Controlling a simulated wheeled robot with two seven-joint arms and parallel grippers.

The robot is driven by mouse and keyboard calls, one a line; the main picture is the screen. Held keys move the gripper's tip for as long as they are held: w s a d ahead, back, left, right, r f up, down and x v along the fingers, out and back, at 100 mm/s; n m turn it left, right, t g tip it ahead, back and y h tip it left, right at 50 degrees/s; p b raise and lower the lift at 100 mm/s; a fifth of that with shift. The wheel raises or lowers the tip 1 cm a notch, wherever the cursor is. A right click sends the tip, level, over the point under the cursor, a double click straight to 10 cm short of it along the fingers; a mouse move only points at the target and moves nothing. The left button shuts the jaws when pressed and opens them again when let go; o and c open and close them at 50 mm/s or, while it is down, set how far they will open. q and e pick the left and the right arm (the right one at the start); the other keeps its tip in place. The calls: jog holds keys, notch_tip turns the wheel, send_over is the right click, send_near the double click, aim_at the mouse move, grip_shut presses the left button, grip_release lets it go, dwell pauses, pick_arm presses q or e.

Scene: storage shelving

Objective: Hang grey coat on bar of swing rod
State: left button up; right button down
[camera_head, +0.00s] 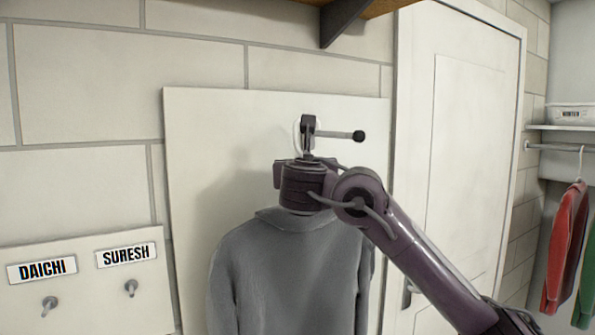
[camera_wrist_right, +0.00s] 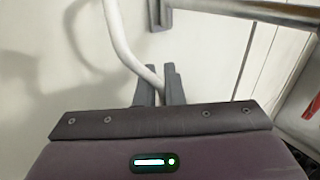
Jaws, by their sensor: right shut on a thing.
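The grey coat (camera_head: 290,265) hangs upright in front of the white panel, below my right wrist. My right gripper (camera_head: 308,152) points up, close below the swing rod's dark mount. In the right wrist view its fingers (camera_wrist_right: 160,85) are shut on the white hanger hook (camera_wrist_right: 118,35), which curves up and left out of the picture. The swing rod's bar (camera_head: 335,134) sticks out to the right and ends in a black knob. The bar also shows in the wrist view (camera_wrist_right: 250,10), top right. I cannot tell whether the hook is over the bar. My left gripper is out of view.
A wooden shelf with a dark bracket (camera_head: 340,22) is above. A white door (camera_head: 455,150) stands to the right. Name plates and pegs (camera_head: 130,288) are at lower left. A red garment (camera_head: 565,245) hangs on a rail at far right.

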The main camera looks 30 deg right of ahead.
jog(key=shift+w+d+b, duration=0.2)
jog(key=shift+d+b, duration=0.7)
jog(key=shift+d, duration=2.5)
jog(key=shift+a+f+b, duration=0.1)
jog(key=shift+f+b, duration=0.55)
jog(key=shift+f, duration=0.3)
